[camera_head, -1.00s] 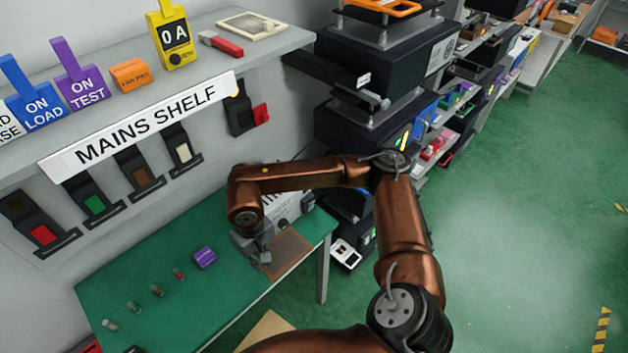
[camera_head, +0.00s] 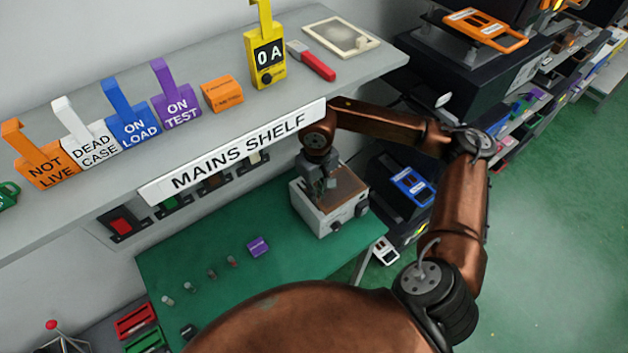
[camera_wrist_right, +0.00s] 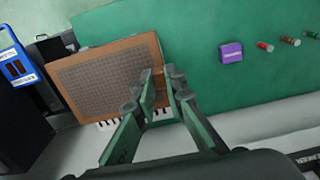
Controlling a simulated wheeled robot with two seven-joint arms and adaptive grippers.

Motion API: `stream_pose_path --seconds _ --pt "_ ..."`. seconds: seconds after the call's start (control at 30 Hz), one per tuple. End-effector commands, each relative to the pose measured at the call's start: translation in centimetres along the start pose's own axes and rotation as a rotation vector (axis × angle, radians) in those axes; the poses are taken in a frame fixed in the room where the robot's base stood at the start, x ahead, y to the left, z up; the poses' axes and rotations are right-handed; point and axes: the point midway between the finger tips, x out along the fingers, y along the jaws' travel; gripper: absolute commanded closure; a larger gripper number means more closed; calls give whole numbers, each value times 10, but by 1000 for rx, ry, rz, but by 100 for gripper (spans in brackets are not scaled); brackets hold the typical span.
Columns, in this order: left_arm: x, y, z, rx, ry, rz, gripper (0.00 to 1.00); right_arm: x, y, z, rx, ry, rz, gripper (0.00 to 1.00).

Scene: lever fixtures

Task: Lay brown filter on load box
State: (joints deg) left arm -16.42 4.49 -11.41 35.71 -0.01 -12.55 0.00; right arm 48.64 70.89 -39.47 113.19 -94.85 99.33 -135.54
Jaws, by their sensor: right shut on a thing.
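The brown filter (camera_head: 348,184) is a flat mesh panel in a thin frame. It is over the top of the load box (camera_head: 322,218), a pale grey box with dark knobs on the green table. My right gripper (camera_head: 322,190) is shut on the filter's near edge. In the right wrist view the filter (camera_wrist_right: 95,75) spreads out left of my fingertips (camera_wrist_right: 160,92), and a slotted strip of the load box (camera_wrist_right: 106,125) shows below it. Whether the filter touches the box top is not clear. My left gripper is not in view.
A purple block (camera_head: 258,247) and several small cylinders lie left of the box on the green table (camera_head: 215,300). The mains shelf (camera_head: 240,105) with its sign overhangs the table and carries upright tags and a yellow meter (camera_head: 265,55). Black equipment stands to the right.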

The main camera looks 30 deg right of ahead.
Motion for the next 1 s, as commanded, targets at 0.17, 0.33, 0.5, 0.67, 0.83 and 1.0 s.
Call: stream_pose_path --seconds 0.17,0.33,0.5,0.67,0.83,1.0 --pt "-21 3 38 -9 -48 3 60 16 19 -38 7 -2 -2 100" --pt "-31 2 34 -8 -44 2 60 46 31 -64 4 -3 -2 100" --pt "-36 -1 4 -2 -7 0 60 69 38 -81 1 -1 -1 100" --pt "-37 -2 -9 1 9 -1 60 76 41 -86 0 1 -1 100" --pt "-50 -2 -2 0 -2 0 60 93 42 -88 1 -5 -2 100" --pt "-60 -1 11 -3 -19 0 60 110 42 -90 1 0 -1 100"
